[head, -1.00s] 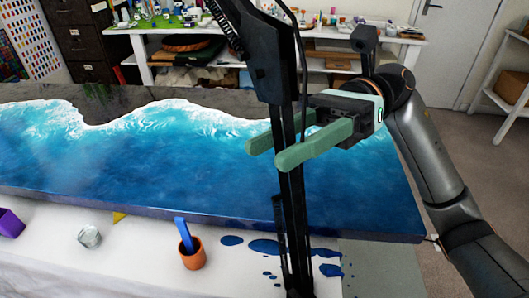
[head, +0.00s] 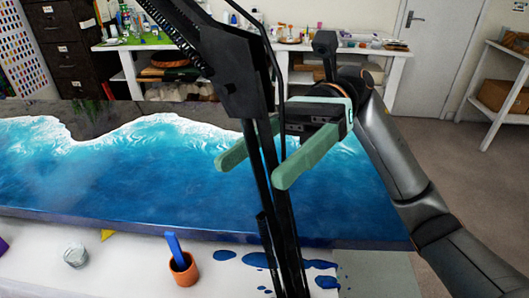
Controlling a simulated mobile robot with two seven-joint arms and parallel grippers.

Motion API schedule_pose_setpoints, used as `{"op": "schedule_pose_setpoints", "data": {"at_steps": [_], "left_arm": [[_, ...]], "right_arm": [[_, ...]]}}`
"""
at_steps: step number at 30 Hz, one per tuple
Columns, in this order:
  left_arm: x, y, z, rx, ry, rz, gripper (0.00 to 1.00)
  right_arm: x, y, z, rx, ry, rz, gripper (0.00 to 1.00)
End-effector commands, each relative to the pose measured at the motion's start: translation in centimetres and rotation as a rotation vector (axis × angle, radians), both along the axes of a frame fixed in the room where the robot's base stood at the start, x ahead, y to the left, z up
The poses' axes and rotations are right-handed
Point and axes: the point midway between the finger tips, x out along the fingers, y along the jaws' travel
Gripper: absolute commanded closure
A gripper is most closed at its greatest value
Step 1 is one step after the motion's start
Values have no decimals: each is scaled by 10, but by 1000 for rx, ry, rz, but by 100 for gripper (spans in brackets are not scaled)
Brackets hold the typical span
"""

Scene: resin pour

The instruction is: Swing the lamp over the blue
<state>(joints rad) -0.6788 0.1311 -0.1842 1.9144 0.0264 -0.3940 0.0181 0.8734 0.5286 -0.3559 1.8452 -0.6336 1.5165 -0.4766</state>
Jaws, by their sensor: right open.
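The lamp (head: 228,75) is a black jointed stand in the middle of the head view. Its upper arm leans out of the top left of the frame, and its lamp head is not seen. Its slim post runs down past the table's front edge. The blue (head: 130,180) is the glossy ocean-like surface of a long panel, with white wave foam along a dark far edge. My right gripper (head: 248,172) is open, with its green fingers on either side of the lamp's post in the picture. I cannot tell whether they touch it. My left gripper is out of view.
On the white cloth in front stand an orange cup (head: 184,270) with a blue stick and a clear cup (head: 76,256). Blue spills (head: 257,259) lie near the post. A cluttered white bench (head: 385,50) stands behind. Open floor lies at the right.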

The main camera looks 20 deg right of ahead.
Motion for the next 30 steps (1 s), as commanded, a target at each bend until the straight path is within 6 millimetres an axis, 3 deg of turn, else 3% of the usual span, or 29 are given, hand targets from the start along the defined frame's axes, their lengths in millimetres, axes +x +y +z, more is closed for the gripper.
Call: {"op": "schedule_pose_setpoints", "data": {"at_steps": [7, 21, 30], "left_arm": [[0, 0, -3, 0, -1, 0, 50], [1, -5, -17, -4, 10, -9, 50], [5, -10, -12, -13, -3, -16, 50]], "right_arm": [[7, -9, -1, 0, 1, -3, 25], [57, -84, 0, 2, 0, -2, 25], [70, -103, 0, 1, 0, -1, 25]]}}
